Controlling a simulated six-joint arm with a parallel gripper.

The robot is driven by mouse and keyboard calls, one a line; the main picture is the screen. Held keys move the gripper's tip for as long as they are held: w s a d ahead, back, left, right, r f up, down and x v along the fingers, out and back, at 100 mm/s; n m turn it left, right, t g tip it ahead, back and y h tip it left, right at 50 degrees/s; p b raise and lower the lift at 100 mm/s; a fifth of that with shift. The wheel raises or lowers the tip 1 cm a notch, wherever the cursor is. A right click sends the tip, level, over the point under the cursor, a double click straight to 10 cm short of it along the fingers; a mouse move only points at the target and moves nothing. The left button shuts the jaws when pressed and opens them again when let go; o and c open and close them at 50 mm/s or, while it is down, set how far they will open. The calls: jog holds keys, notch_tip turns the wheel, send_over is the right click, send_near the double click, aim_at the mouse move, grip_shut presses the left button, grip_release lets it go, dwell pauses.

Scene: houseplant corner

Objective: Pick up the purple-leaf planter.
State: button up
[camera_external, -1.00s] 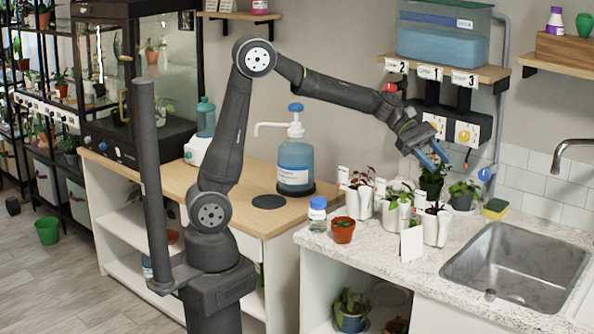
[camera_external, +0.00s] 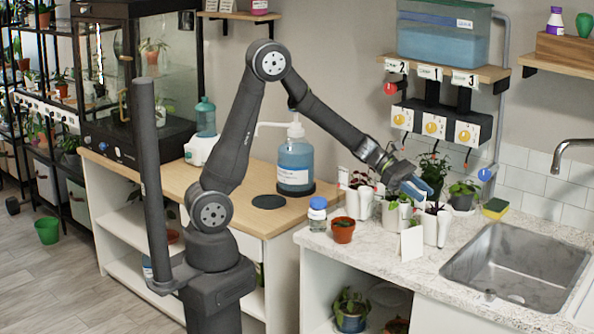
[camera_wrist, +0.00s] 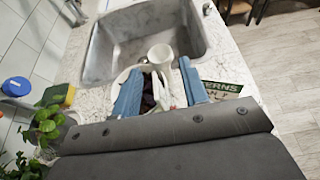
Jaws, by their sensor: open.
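The purple-leaf planter (camera_external: 430,232) is a white pot with dark purple leaves, standing upright on the counter near the sink. My gripper (camera_external: 420,189) is just above it and slightly to its left in the external view, pointing down toward the right. In the wrist view, the blue fingers of my gripper (camera_wrist: 160,92) are spread apart. Dark purple leaves of the purple-leaf planter (camera_wrist: 149,101) and part of its white rim show between and behind them. The fingers and wrist housing hide the rest of the pot. I cannot tell whether the fingers touch it.
White planters with green (camera_external: 391,214) and red-tinged leaves (camera_external: 360,201) stand close to the left. A blank-backed card (camera_external: 412,243) stands in front; its printed face (camera_wrist: 222,89) shows in the wrist view. A terracotta pot (camera_external: 343,230), sponge (camera_external: 495,208) and sink (camera_external: 520,265) are nearby.

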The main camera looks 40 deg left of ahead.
jog(key=x, duration=0.3)
jog(key=shift+f, duration=0.1)
jog(key=shift+c, duration=0.2)
grip_shut()
dwell(1.2)
